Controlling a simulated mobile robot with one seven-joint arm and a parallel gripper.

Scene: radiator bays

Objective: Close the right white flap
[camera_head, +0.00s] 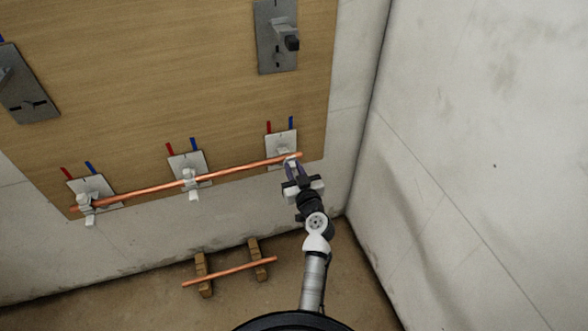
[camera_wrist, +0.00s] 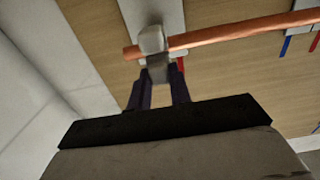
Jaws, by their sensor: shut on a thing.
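The right white flap (camera_wrist: 158,70) is a small pale piece at the right bracket, between my gripper's fingertips (camera_wrist: 160,80) in the wrist view. A rounded white part (camera_wrist: 152,40) just above it overlaps the copper pipe (camera_wrist: 230,32) near its end. In the head view my gripper (camera_head: 292,168) reaches up to the right white bracket (camera_head: 279,142), just under the pipe (camera_head: 235,171), and is shut on the flap. The fingers hide part of the flap there, so its exact angle is unclear.
The middle white bracket (camera_head: 188,165) and left white bracket (camera_head: 93,187) also carry the pipe, with white flaps hanging below it. Grey metal brackets (camera_head: 277,58) sit higher on the wooden board. A wall (camera_head: 480,150) stands at right. Another copper pipe (camera_head: 230,271) lies on wooden blocks below.

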